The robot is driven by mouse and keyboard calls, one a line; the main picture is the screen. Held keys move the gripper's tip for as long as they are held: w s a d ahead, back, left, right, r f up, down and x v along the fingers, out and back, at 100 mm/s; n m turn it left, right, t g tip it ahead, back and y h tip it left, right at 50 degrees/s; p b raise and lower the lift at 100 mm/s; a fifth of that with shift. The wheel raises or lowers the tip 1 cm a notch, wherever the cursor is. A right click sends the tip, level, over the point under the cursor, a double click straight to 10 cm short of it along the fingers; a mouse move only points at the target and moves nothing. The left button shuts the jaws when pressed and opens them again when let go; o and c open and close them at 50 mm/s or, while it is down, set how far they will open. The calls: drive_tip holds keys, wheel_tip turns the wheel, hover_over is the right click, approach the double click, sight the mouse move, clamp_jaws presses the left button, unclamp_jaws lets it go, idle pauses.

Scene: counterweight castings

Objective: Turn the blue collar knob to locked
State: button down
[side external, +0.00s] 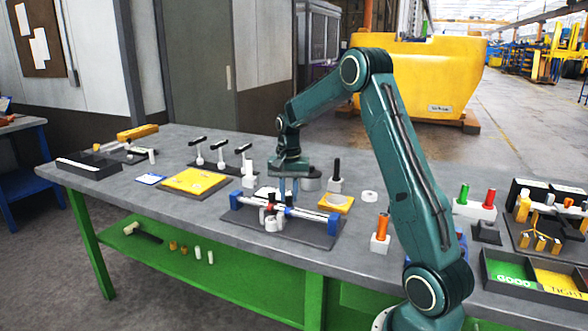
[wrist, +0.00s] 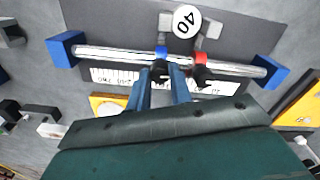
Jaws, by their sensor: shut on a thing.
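A bright rod (wrist: 115,53) runs between two blue end blocks and shows in the side view (side external: 310,214). The blue collar (wrist: 161,51) sits near the rod's middle, with its dark knob (wrist: 160,67) beside it. My gripper (wrist: 161,73) is shut on that knob, one finger on either side; it points down at the rod in the side view (side external: 287,192). The fingers partly hide the knob, and I cannot tell its setting. A red collar (wrist: 200,57) with a black knob (wrist: 203,75) is close beside.
The rod stands on a dark mat (side external: 315,237). A white scale strip (wrist: 112,77) lies along the rod, its lettering hard to read. Black-handled clamps (side external: 220,152), a yellow plate (side external: 195,181) and an orange-handled piece (side external: 382,228) stand around. The front table edge is clear.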

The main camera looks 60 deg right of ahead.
sight(289, 196)
drive_tip(key=shift+r+m, duration=0.1)
drive_tip(key=shift+m, duration=0.4)
drive_tip(key=shift+d, duration=0.1)
drive_tip(key=c, duration=1.3)
unclamp_jaws()
drive_tip(key=shift+o, duration=0.2)
wheel_tip(289, 196, up, 14)
